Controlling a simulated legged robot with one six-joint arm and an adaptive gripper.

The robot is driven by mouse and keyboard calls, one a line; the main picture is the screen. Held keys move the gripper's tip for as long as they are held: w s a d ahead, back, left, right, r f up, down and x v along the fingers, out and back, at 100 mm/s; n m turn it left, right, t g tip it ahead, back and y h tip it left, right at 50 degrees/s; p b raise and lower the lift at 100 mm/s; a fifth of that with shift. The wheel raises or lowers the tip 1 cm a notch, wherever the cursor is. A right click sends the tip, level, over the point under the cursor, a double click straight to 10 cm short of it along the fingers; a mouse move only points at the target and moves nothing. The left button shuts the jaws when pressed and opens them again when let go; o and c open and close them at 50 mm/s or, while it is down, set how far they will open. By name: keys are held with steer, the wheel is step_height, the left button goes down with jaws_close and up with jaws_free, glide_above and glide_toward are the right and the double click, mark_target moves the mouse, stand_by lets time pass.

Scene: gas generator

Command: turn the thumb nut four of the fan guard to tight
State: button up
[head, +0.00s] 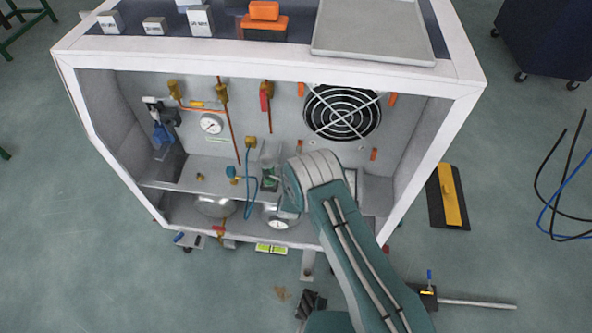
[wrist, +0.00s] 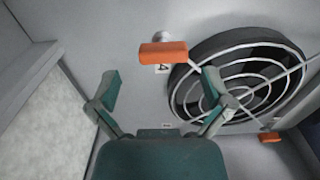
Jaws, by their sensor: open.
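In the wrist view, an orange thumb nut (wrist: 163,53) sits on the grey panel at the left edge of the fan guard (wrist: 245,75). A small label reading 4 is just below it, so it appears to be thumb nut four. Its orange bar lies nearly level in the picture. My gripper (wrist: 162,82) is open and empty, its fingers spread to either side below the nut and apart from it. The right finger overlaps the fan guard's rim in the picture. In the head view, the fan guard (head: 342,112) is on the back panel; my arm hides most of my gripper.
Another orange nut (wrist: 270,137) is at the guard's lower right in the wrist view. A side wall (wrist: 28,60) stands at the left. In the head view, the white cabinet frame (head: 430,160), valves and a gauge (head: 211,124) surround the work area.

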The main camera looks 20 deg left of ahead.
steer(key=s+d, duration=0.1)
steer(key=s, duration=0.6)
steer(key=shift+s+d, duration=0.3)
steer(key=shift+d, duration=0.05)
steer(key=shift+f, duration=0.1)
